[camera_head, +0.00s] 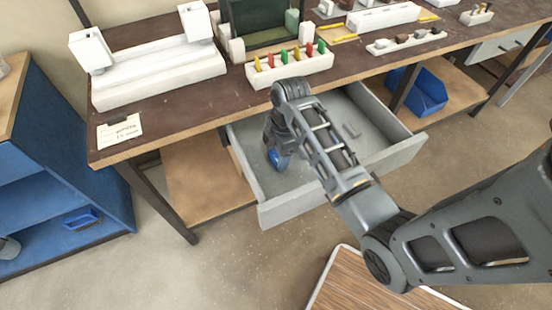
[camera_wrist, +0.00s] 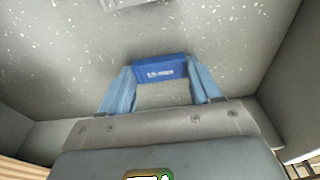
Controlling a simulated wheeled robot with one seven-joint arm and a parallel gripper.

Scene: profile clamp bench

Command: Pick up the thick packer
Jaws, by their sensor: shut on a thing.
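The thick packer (camera_wrist: 159,69) looks like a blue block with white lettering on its face. In the wrist view it sits between the two light-blue fingers of my gripper (camera_wrist: 160,82), which are shut on its ends. In the head view my gripper (camera_head: 278,158) reaches down into the open grey drawer (camera_head: 300,202), on its left side. The packer is mostly hidden there by my gripper and arm. I cannot tell whether it touches the drawer floor.
A small grey piece (camera_head: 351,130) lies in the drawer, farther right. The drawer walls stand close around my gripper. The bench top (camera_head: 180,118) overhangs the drawer's back and carries a white fixture (camera_head: 160,75) and a rack of coloured pieces (camera_head: 290,69). A blue bin (camera_head: 425,92) stands on the lower shelf.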

